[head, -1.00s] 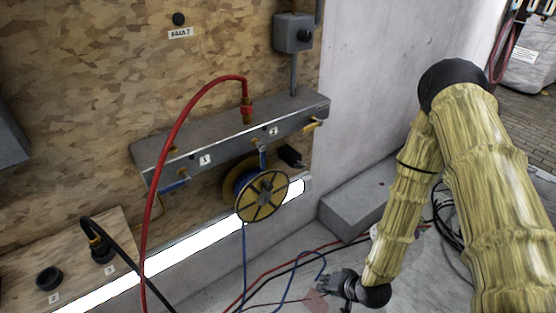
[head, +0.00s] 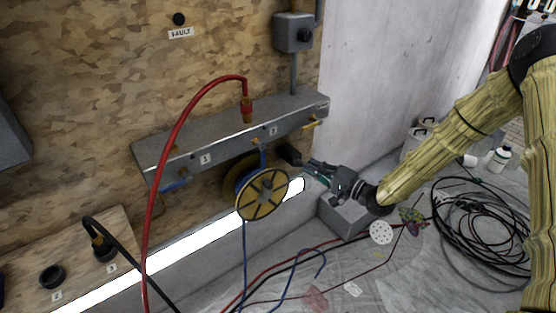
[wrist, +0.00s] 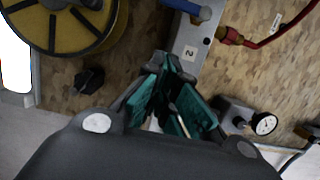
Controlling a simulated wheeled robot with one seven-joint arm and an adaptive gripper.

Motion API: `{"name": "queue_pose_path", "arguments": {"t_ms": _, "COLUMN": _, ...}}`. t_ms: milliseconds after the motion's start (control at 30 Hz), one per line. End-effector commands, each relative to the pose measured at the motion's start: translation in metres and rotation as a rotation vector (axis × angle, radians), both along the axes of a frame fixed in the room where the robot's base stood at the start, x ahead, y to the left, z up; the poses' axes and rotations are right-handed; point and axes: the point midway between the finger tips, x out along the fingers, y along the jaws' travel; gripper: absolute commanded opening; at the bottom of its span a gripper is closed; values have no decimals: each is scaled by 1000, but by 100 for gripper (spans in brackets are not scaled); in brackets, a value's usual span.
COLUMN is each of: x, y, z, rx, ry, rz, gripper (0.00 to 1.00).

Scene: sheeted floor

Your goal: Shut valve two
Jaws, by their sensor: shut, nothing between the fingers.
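The grey manifold (head: 225,135) runs along the plywood wall, with labels 1 and 2 on its front. Valve two's blue lever (head: 262,158) points down below label 2 (head: 273,131), its lower part close behind the spool. The wrist view shows the blue lever (wrist: 187,8) at the top edge, beside label 2 (wrist: 190,52). Valve one's blue lever (head: 175,186) lies roughly along the manifold. My gripper (head: 310,165) is shut and empty, right of and slightly below valve two's lever, apart from it. Its teal fingers (wrist: 172,88) show in the wrist view.
A yellow-blue cable spool (head: 263,195) hangs in front of the wall below valve two. A black fitting (head: 290,155) sits between lever and gripper. A red hose (head: 175,140) arches from the manifold. A gauge (wrist: 264,124) shows in the wrist view. Cables (head: 475,225) lie on the floor.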

Motion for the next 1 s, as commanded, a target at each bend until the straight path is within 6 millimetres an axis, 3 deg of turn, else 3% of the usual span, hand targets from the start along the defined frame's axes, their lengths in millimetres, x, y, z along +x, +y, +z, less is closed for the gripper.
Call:
{"name": "queue_pose_path", "arguments": {"t_ms": 267, "x": 9, "y": 11, "z": 1, "rx": -2, "ry": 1, "rz": 0, "gripper": 0}}
{"name": "queue_pose_path", "arguments": {"t_ms": 833, "x": 65, "y": 78, "z": 1, "rx": -2, "ry": 1, "rz": 0, "gripper": 0}}
{"name": "queue_pose_path", "arguments": {"t_ms": 1000, "x": 51, "y": 95, "z": 1, "rx": -2, "ry": 3, "rz": 0, "gripper": 0}}
